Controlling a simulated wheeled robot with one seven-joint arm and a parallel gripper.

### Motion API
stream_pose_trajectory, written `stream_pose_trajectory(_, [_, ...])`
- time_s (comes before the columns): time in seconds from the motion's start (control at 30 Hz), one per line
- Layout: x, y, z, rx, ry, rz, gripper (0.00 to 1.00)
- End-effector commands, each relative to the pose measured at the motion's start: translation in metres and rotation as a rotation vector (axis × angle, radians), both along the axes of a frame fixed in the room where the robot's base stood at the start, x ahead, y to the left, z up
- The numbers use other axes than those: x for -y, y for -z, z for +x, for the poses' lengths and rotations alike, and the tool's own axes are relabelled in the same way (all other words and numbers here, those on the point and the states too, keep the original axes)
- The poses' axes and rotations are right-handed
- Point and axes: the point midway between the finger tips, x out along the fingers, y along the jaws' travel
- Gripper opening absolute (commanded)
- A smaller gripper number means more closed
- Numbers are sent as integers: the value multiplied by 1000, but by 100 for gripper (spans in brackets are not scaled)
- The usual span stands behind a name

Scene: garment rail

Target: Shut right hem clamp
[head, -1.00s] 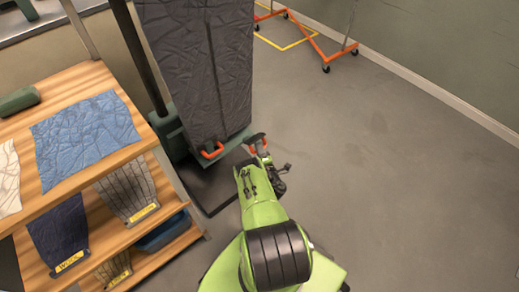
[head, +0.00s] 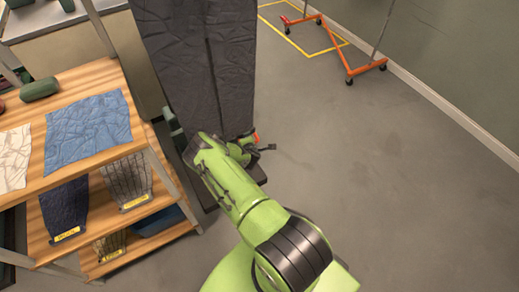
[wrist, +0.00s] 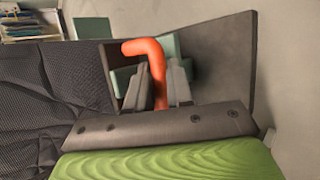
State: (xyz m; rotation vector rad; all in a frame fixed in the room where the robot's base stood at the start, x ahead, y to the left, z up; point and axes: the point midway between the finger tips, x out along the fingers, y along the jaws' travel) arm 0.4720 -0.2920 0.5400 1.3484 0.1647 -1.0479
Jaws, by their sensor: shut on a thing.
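A dark pleated garment (head: 200,60) hangs in front of me, its lower end partly hidden behind my arm. The right hem clamp shows in the head view only as a bit of orange handle (head: 257,137) at the garment's lower right corner. In the wrist view its bent orange handle (wrist: 146,47) stands between the grey fingers of my gripper (wrist: 158,70), which is shut on it. The garment's dark cloth (wrist: 35,100) is at the left there. The clamp's jaw is mostly hidden, so I cannot tell whether it is open or shut.
A wooden shelf unit (head: 165,235) with folded cloths stands close on the left. An orange wheeled rack base (head: 366,68) stands at the back right. The grey floor (head: 400,190) to the right is clear.

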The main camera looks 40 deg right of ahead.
Motion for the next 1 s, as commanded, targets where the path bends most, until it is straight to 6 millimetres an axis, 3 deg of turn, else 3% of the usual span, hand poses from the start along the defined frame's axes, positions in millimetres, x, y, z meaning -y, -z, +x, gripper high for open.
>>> stream_pose_trajectory(0.17, [3,-9,11,-100,1,21,0])
stream_pose_trajectory(0.97, [6,-13,22,-91,2,19,0])
stream_pose_trajectory(1.0, [6,-13,22,-90,2,18,22])
